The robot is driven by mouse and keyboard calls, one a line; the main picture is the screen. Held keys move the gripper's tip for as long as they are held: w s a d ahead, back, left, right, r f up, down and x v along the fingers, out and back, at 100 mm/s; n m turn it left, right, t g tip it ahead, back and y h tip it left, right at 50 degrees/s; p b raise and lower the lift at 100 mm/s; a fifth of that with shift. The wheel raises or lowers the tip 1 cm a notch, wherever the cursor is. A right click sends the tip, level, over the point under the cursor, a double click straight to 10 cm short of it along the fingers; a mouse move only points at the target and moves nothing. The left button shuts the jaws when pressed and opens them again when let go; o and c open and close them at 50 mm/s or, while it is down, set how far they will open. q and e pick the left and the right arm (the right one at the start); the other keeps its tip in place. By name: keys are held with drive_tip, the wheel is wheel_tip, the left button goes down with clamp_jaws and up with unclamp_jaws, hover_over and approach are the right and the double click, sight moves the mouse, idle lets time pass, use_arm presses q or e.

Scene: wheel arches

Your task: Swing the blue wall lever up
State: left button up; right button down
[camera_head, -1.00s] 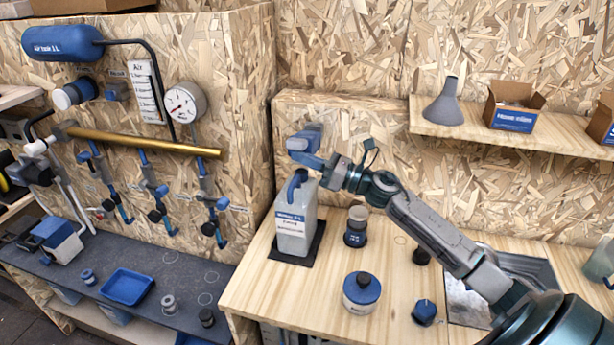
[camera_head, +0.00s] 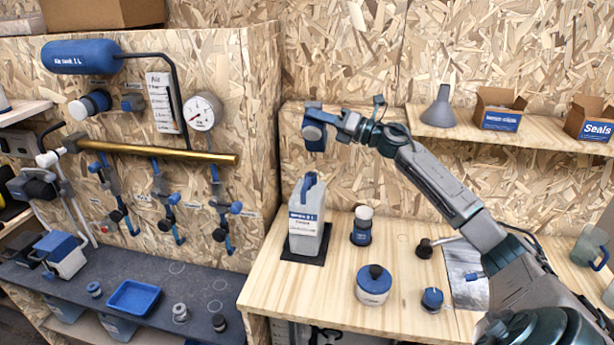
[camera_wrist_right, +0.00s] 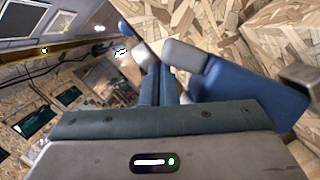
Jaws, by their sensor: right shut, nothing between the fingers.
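The blue wall lever (camera_head: 313,112) is on the wooden wall above the grey jug in the head view. A grey round part (camera_head: 313,132) shows at its lower front. It stands roughly upright in the picture, and its right side is partly covered by my gripper. My right gripper (camera_head: 333,121) is at the lever's right side, shut with nothing between its fingers. I cannot tell whether they touch. In the right wrist view a large blue part with a grey end (camera_wrist_right: 245,88), likely the lever, is close to the gripper. My left gripper is out of view.
Below the lever, a grey jug (camera_head: 306,232) stands on a black mat on the wooden bench (camera_head: 280,290). A shelf (camera_head: 450,128) with a funnel and boxes is at right. The air panel with a brass pipe (camera_head: 170,153) is at left.

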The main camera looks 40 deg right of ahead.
sight(322, 105)
drive_tip(key=shift+w+d+r, duration=0.45)
drive_tip(key=shift+d+r, duration=0.05)
drive_tip(key=shift+d, duration=0.25)
drive_tip(key=shift+w+d+r, duration=0.25)
drive_tip(key=shift+w+d, duration=0.05)
drive_tip(key=shift+d, duration=0.15)
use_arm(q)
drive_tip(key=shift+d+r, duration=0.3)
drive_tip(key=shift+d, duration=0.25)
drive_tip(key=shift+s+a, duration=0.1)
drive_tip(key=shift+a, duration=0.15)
use_arm(e)
drive_tip(key=shift+r, duration=0.15)
drive_tip(key=shift+d, duration=0.1)
